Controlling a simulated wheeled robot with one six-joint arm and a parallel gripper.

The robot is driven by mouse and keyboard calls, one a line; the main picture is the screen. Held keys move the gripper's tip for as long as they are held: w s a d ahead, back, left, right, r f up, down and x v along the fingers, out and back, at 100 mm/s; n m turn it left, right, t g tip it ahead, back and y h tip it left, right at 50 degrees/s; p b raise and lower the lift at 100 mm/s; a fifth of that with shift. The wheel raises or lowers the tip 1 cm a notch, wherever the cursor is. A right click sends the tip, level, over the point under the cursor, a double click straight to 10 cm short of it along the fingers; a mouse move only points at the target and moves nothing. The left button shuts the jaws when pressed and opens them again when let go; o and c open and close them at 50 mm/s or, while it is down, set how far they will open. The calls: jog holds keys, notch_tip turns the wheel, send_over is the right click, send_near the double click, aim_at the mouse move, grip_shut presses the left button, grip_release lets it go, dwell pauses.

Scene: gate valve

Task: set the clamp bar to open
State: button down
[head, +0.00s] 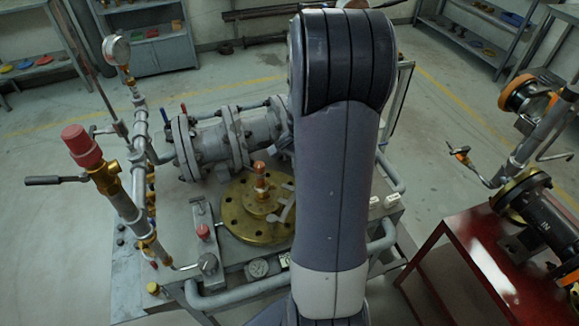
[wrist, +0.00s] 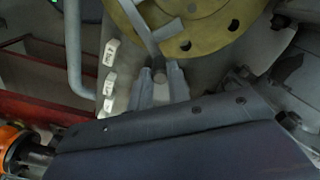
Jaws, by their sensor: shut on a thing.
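The clamp bar (head: 288,205) is a grey bar over the round brass flange (head: 237,222) in the head view, and my arm hides its right part. In the wrist view the grey bar (wrist: 148,34) runs across the brass flange (wrist: 215,32) down toward my gripper (wrist: 161,78). My arm hides the gripper in the head view.
A grey flanged valve body (head: 215,140) stands behind the brass flange. A pipe with a red cap (head: 82,147) and a gauge (head: 116,50) rises at left. A red cabinet (head: 480,262) with pipework stands at right. Floor between bench and cabinet is clear.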

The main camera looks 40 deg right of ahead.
jog(key=shift+s+d+m, duration=0.25)
jog(key=shift+s+m, duration=0.4)
jog(key=shift+s, duration=0.15)
jog(key=shift+s+d+m, duration=0.25)
jog(key=shift+s+m, duration=0.4)
jog(key=shift+s, duration=0.15)
jog(key=c, duration=1.3)
grip_release()
notch_tip(320, 180, up, 11)
jog(key=shift+f+b, duration=0.1)
jog(key=shift+b, duration=0.35)
jog(key=shift+f, duration=0.1)
jog(key=f, duration=1)
jog(key=shift+w+a+f+p, duration=0.1)
jog(key=shift+w+f+p, duration=0.2)
